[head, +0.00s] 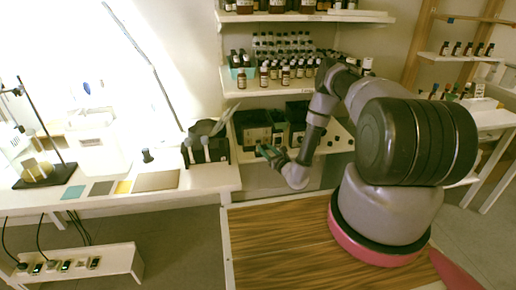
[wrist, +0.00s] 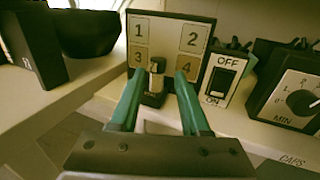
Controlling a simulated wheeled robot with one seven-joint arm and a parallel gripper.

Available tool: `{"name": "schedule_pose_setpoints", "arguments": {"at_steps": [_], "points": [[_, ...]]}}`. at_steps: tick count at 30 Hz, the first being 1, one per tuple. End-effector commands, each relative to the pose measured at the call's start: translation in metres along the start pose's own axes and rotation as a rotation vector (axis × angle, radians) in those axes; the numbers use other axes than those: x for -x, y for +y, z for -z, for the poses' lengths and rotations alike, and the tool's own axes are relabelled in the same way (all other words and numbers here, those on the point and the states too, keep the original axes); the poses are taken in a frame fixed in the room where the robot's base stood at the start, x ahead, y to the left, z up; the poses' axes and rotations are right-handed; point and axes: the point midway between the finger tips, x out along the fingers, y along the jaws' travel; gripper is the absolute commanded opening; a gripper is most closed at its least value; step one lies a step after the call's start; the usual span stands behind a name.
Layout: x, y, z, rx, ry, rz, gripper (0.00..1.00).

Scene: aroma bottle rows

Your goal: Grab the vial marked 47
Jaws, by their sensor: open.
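My gripper (head: 268,150) reaches toward the lower shelf in the head view. In the wrist view its green fingers (wrist: 161,80) are apart, with a small upright dark piece with a pale metallic top (wrist: 156,68) seen between them. I cannot tell whether that piece is a vial or part of the panel behind it. Many small dark vials with pale labels (head: 285,76) stand in rows on the middle shelf (head: 262,90). Their markings are too small to read, so I cannot pick out the vial marked 47. No number 47 shows in the wrist view.
A panel numbered 1 to 4 (wrist: 192,38), an ON/OFF switch box (wrist: 222,78) and a dial box (wrist: 292,103) stand close ahead of my fingers. A bench (head: 205,180) is at left; the wooden tabletop (head: 275,240) is clear.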

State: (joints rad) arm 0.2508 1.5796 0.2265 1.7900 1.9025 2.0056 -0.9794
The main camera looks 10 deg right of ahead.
Motion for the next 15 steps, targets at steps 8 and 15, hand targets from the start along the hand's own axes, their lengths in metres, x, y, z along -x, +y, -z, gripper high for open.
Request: {"name": "schedule_pose_setpoints", "arguments": {"at_steps": [8,15], "points": [[-0.040,0.004,0.004,0.001,-0.003,-0.002,0.46],[-0.046,0.003,0.004,-0.001,-0.001,-0.002,0.46]]}}
